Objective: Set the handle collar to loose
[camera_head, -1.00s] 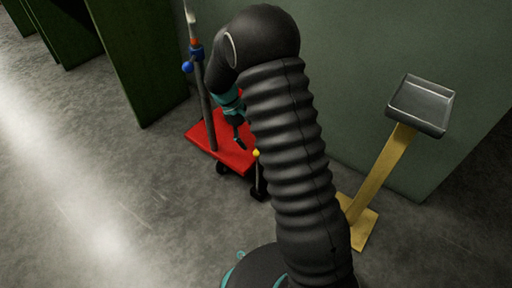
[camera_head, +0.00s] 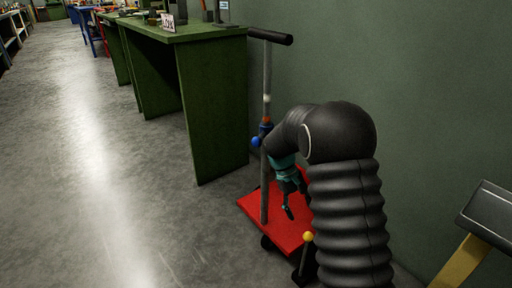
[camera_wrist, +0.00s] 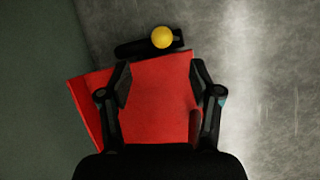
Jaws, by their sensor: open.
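A red platform cart (camera_head: 276,229) stands on the floor by the green wall, with a grey upright pole and a black T-handle (camera_head: 270,36) on top. The handle collar (camera_head: 264,129) is on the pole, an orange-red ring with blue parts and a blue knob (camera_head: 256,142) at its left. Its setting cannot be read at this size. My gripper (camera_head: 288,212) hangs low over the cart deck, right of the pole and below the collar. In the wrist view my gripper (camera_wrist: 161,75) is open and empty, pointing down at the red deck (camera_wrist: 160,110). The collar is not in the wrist view.
A yellow ball-topped lever (camera_head: 308,237) rises at the cart's near edge; its yellow ball (camera_wrist: 162,37) also shows in the wrist view. A green workbench (camera_head: 212,100) stands left of the cart. A grey tray on a yellow stand (camera_head: 460,262) is at right. The floor at left is clear.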

